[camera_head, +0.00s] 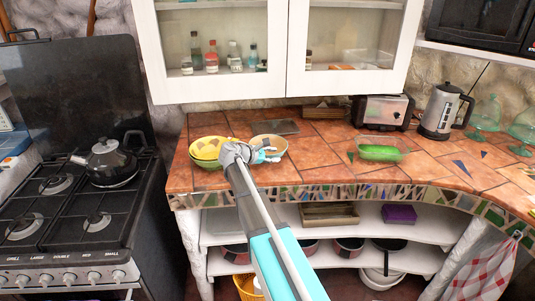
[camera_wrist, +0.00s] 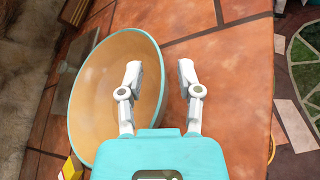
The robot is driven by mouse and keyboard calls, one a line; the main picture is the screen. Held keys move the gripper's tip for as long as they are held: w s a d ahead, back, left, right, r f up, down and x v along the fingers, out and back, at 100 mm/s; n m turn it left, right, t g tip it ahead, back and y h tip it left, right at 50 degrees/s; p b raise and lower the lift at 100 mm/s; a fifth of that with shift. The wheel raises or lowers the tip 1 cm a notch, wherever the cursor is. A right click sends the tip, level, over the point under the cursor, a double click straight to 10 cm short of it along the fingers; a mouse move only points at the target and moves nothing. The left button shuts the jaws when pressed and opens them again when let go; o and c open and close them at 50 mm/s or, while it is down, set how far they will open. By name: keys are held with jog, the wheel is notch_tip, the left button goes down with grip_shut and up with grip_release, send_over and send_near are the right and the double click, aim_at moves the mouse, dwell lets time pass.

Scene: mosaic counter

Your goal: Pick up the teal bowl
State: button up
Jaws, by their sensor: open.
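The teal bowl (camera_wrist: 100,90) has a teal outside and a tan inside. It fills the left of the wrist view and looks tilted there because of the camera's angle. In the head view the bowl (camera_head: 268,142) stands on the tiled counter behind my gripper (camera_head: 262,155), which hides part of its near side. In the wrist view my gripper (camera_wrist: 158,75) is open and empty. Its left finger is over the inside of the bowl and its right finger is outside, over the counter. The bowl's rim lies between them. I cannot tell whether either finger touches it.
Yellow bowls (camera_head: 207,149) stand close to the left. A green-filled glass dish (camera_head: 380,151), a toaster (camera_head: 382,111) and a kettle (camera_head: 443,111) are to the right. The stove (camera_head: 75,205) is at the left. White cabinets (camera_head: 285,50) hang above. Counter between bowl and glass dish is clear.

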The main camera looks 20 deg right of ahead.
grip_shut()
jog(key=shift+r, duration=0.2)
dwell(0.6)
notch_tip(320, 180, up, 2)
jog(key=p, duration=0.2)
jog(key=shift+r+p, duration=0.1)
jog(key=shift+p, duration=0.2)
jog(key=s+a+r+p, duration=0.7)
jog(key=s+r+p, duration=0.3)
jog(key=s, duration=0.1)
jog(key=shift+s+a+r, duration=0.2)
jog(key=shift+s, duration=0.2)
